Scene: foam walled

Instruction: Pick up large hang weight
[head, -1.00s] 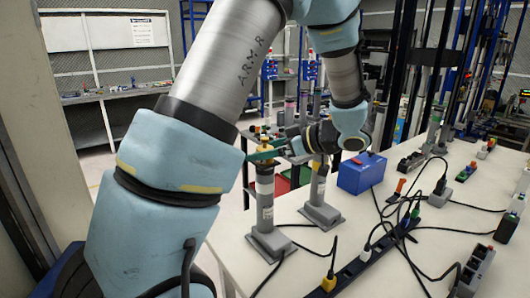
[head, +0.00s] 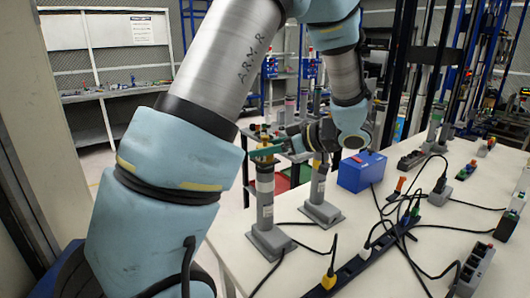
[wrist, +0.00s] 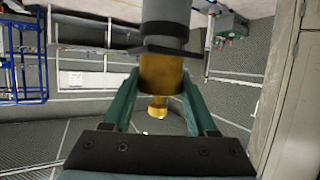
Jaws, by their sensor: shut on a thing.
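The large hang weight (head: 265,205) is a grey upright cylinder with a pale label, a wide grey foot and a brass top. It stands upright near the table's left edge in the head view. My gripper (head: 265,152) is shut on its brass neck. In the wrist view, the green fingers of my gripper (wrist: 163,95) press on both sides of the brass part (wrist: 162,73), with the grey body (wrist: 166,20) above it in the picture. I cannot tell for sure whether the foot is clear of the table.
A similar grey stand (head: 321,210) is close on the right, with a blue box (head: 361,172) beyond it. A black power strip (head: 365,258) and several cables cross the white table (head: 225,250). Cables pass near the weight's foot.

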